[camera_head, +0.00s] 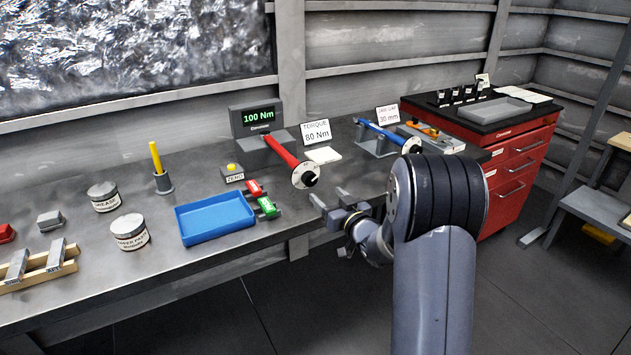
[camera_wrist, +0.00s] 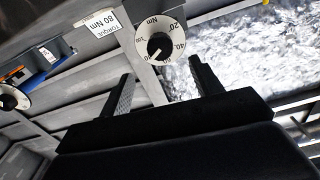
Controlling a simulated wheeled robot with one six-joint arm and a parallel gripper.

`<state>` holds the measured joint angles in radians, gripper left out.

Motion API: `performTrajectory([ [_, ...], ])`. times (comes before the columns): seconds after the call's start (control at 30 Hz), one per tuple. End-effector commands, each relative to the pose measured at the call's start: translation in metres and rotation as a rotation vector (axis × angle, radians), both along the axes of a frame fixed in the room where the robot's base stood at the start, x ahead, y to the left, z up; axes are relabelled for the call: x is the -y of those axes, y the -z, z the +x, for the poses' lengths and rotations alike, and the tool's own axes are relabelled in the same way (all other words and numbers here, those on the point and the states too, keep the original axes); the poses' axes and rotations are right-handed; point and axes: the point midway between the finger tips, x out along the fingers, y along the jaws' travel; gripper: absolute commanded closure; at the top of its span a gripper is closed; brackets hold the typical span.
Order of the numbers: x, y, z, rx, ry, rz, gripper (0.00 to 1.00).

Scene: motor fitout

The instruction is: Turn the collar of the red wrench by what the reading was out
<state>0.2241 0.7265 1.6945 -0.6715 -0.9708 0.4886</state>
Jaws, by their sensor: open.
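The red wrench (camera_head: 279,148) lies with its head end in the grey tester (camera_head: 258,117), whose green display reads 100 Nm. Its collar (camera_head: 305,175), a white ring with a dark knob, faces outward past the bench's front. In the wrist view the collar (camera_wrist: 160,44) shows scale numbers including 20, 40 and 60 Nm. A card (camera_head: 317,132) behind reads "TORQUE 80 Nm". My gripper (camera_head: 328,197) is open and empty, in front of and slightly below the collar. In the wrist view its fingers (camera_wrist: 162,67) stand apart on either side below the collar, seemingly not touching it.
A yellow-knobbed ZERO button (camera_head: 231,169) sits left of the wrench. Beyond are a blue tray (camera_head: 214,219), red and green pieces, and jars. A blue wrench (camera_head: 383,130) rests on a stand to the right, near the red cabinet (camera_head: 515,165).

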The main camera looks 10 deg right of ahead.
Motion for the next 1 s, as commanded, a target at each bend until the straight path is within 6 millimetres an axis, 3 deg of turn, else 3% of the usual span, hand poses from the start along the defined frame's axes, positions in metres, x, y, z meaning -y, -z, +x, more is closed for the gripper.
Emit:
performTrajectory([
  [0.3,-0.019,-0.001,0.055,-0.002,-0.001,-0.001,0.39],
  [0.5,-0.025,-0.001,0.075,-0.002,0.0,-0.001,0.39],
  [0.9,-0.027,0.0,0.082,-0.002,0.002,-0.001,0.39],
  [1.0,-0.027,0.0,0.082,-0.002,0.001,-0.001,0.45],
])
